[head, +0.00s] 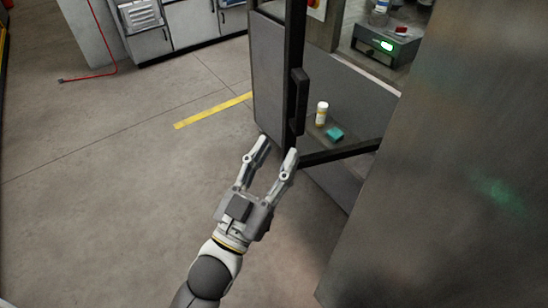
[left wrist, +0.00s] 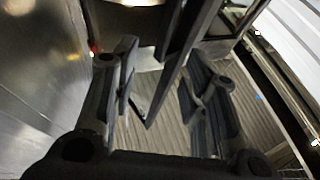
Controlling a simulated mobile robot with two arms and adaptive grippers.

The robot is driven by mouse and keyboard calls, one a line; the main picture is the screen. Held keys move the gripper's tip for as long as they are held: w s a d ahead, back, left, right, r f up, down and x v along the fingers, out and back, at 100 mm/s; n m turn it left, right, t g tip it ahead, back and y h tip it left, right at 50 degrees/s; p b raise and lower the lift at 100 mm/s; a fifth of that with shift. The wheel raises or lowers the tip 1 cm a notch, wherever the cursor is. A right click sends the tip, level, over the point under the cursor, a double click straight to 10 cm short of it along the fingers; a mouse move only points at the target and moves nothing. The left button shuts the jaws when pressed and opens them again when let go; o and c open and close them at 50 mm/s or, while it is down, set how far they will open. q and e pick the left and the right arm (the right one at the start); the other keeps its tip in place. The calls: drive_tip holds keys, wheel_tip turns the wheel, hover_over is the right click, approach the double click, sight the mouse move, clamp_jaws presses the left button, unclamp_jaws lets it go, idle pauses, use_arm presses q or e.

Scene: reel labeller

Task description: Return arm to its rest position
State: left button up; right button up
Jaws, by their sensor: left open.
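My left gripper (head: 274,150) is open and empty in the head view. It is near the lower part of a dark-framed machine door (head: 293,60) with a black vertical handle (head: 299,100). In the head view the fingertips lie just below and left of the handle; I cannot tell whether they touch the door. The left wrist view shows the two open fingers (left wrist: 160,85) with a dark bar (left wrist: 172,80) between them in the picture, and nothing is gripped. My right gripper is not in view.
Inside the machine, a white bottle with a yellow band (head: 321,114) and a teal block (head: 334,133) sit on a surface. A device with a green light (head: 386,46) is behind. A large metal panel (head: 450,170) blocks the right. The floor (head: 100,200) at left is open, with a yellow stripe (head: 213,110).

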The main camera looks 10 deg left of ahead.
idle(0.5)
use_arm(q)
wheel_tip(320, 180, down, 25)
drive_tip(key=w+g+y+b, duration=0.1)
drive_tip(key=w+g+y, duration=0.15)
drive_tip(key=g, duration=0.25)
drive_tip(key=s+a+f+g+y+b, duration=0.1)
drive_tip(key=s+a+f+g, duration=0.1)
drive_tip(key=f, duration=0.7)
drive_tip(key=s+a+f+g+y, duration=0.1)
drive_tip(key=s+a+f+g, duration=0.1)
drive_tip(key=f, duration=0.7)
drive_tip(key=s+a+f+n+g+y+b, duration=0.1)
drive_tip(key=s+a+f+g, duration=0.25)
drive_tip(key=s+f, duration=0.5)
drive_tip(key=s+a+f+g+y+b, duration=0.15)
drive_tip(key=s+a+f, duration=0.3)
drive_tip(key=f, duration=0.75)
drive_tip(key=s+a+f+g, duration=0.2)
drive_tip(key=s+f, duration=0.1)
drive_tip(key=s, duration=0.3)
drive_tip(key=s+a+f+g+y, duration=0.1)
drive_tip(key=s+a+f+g, duration=0.1)
drive_tip(key=s, duration=0.5)
drive_tip(key=s+a+f+n+g, duration=0.1)
drive_tip(key=s+a+f+g, duration=0.1)
drive_tip(key=s+f, duration=0.2)
drive_tip(key=s, duration=0.3)
drive_tip(key=shift+f, duration=0.35)
